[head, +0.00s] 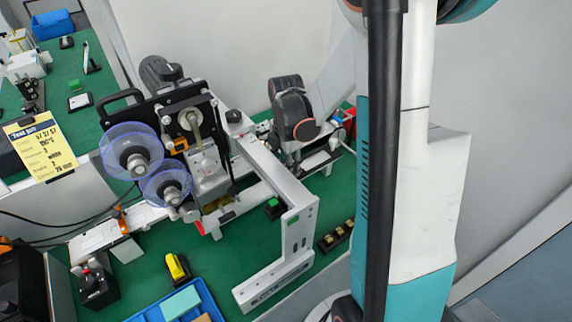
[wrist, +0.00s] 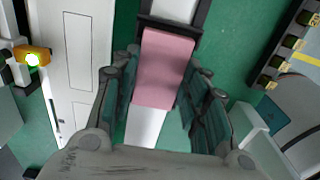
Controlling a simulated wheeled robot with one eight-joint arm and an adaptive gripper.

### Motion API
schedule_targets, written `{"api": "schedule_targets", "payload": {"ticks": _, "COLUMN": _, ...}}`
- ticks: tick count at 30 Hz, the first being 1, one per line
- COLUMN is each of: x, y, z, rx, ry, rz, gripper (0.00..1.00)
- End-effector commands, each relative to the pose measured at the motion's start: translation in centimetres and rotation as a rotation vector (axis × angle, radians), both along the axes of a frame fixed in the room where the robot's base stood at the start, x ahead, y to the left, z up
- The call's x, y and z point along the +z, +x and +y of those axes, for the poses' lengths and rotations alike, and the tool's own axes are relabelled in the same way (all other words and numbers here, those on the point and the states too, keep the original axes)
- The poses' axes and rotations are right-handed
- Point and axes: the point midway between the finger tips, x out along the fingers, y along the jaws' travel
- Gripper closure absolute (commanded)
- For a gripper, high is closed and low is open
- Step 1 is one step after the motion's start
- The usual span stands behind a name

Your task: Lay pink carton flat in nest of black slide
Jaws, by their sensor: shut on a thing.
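The pink carton (wrist: 164,68) shows in the wrist view between the fingers of my gripper (wrist: 162,85), which is shut on it. The carton's long side runs away from the wrist. Its far end is beside or over the black slide (wrist: 172,23), whose dark frame surrounds a pale middle. I cannot tell whether the carton touches the slide. A pale strip shows below the carton's near end. In the head view my wrist is behind the white machine frame, and the carton and fingertips are hidden.
A white machine frame (head: 298,215) and a machine with clear blue reels (head: 130,152) stand on the green bench. A blue tray (head: 208,302) holds a teal block at the front.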

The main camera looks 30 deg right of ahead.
Motion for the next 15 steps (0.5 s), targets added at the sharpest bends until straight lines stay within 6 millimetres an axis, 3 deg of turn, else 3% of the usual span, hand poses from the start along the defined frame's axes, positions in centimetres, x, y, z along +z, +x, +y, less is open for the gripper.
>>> {"api": "schedule_targets", "payload": {"ticks": 15, "x": -0.68, "y": 0.00, "z": 0.00, "rx": 0.000, "ry": 0.000, "rz": 0.000, "gripper": 0.71}}
